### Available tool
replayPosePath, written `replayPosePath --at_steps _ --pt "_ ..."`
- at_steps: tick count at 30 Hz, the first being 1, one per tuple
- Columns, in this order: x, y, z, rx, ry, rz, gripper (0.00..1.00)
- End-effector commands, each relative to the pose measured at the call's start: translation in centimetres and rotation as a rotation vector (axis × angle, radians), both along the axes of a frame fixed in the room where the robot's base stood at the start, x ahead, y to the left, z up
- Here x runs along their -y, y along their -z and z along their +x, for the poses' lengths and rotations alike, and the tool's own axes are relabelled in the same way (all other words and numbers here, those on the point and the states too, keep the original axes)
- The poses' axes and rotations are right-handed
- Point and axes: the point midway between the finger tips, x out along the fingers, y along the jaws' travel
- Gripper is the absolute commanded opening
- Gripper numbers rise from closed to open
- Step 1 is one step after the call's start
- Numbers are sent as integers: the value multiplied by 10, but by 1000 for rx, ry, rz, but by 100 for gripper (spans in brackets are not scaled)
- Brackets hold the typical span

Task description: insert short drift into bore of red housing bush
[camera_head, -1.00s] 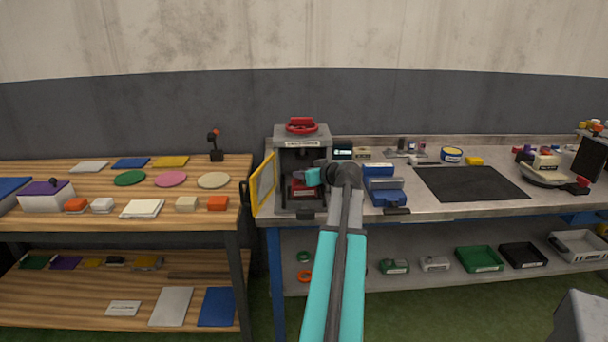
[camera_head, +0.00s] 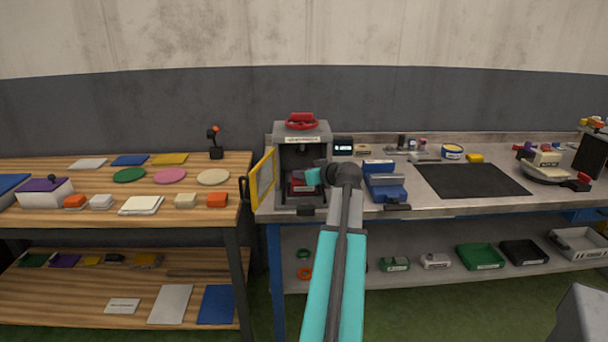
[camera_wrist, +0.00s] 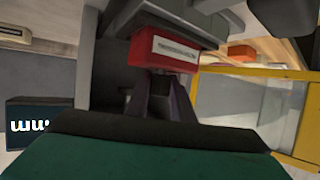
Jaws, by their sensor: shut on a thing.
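The red housing bush (camera_head: 299,186) sits inside the grey press (camera_head: 303,135), behind its open yellow-framed door (camera_head: 262,181). In the wrist view it appears as a red block (camera_wrist: 165,50) with a pale label. Its bore is not visible. My gripper (camera_head: 309,178) reaches into the press from the right, close to the red housing. In the wrist view my gripper's dark fingers (camera_wrist: 160,97) are close together, right against the red block in the picture. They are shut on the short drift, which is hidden. I cannot tell whether the drift touches the bush.
A red handwheel (camera_head: 301,121) tops the press. A small dark display (camera_head: 343,147) and a blue vice-like fixture (camera_head: 384,182) stand to the right. A black mat (camera_head: 473,180) lies farther right. The wooden shelf unit (camera_head: 130,225) stands left of the open door.

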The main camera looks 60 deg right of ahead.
Motion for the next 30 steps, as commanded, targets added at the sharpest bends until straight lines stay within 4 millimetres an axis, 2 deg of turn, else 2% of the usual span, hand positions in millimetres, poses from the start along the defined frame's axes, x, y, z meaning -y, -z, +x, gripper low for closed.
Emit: replayPosePath --at_steps 1,5,20,30 --pt "0 3 0 -3 -1 2 23" --pt "0 3 0 -5 -1 2 43" --pt "-2 4 -1 -8 -4 4 43" --pt "-14 -8 -27 -4 -1 0 43"
